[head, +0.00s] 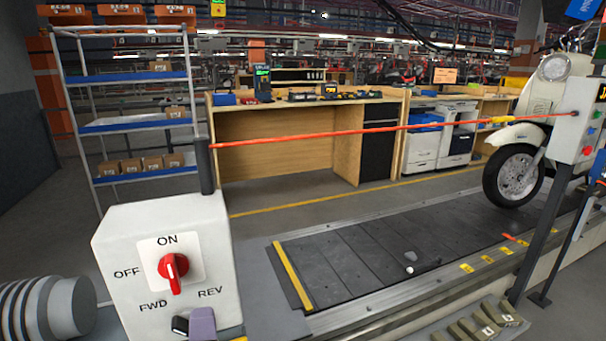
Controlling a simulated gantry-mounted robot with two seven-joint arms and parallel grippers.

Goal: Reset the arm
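A white control box (115,235) stands at the lower left of the head view. Its red rotary knob (173,270) has its grip upright, with the lower end between the FWD and REV labels. ON is above it and OFF is to the left. A black and purple-grey shape at the bottom edge, in front of the box, appears to be the tip of my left gripper (192,326). Most of it is cut off, so its opening and any contact with the box cannot be told. My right gripper is not in view.
A slat conveyor (365,250) runs behind the box, with a small item (410,268) on it. A red barrier strap (330,137) crosses above. A scooter (515,172) stands right, behind a control post (543,215). Olive blocks (480,325) lie lower right.

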